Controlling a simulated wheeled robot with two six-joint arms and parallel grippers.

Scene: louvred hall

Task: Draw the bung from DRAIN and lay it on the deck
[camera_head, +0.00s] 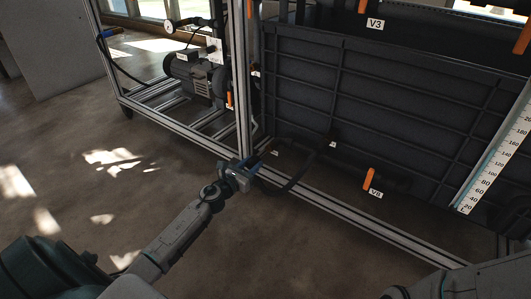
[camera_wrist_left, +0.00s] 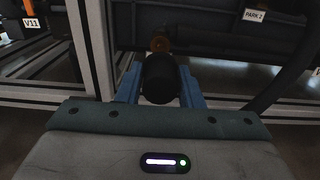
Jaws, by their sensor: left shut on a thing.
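My left gripper (camera_head: 251,165) is low at the front rail of the framed tank rig. In the left wrist view its blue fingers (camera_wrist_left: 160,88) are shut on a black cylindrical bung (camera_wrist_left: 160,76), one finger on each side. Just beyond the bung is a small amber-brown round fitting (camera_wrist_left: 159,43); I cannot tell whether the bung still touches it. No label reading DRAIN is legible in either view. My right gripper is out of view; only part of that arm shows at lower right.
A big dark ribbed tank (camera_head: 350,100) fills the frame. An aluminium post (camera_head: 241,90) stands beside my left gripper, with a pump (camera_head: 192,75) behind it. Orange-handled valve V8 (camera_head: 369,180) is to the right. The floor (camera_head: 110,200) at left is clear.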

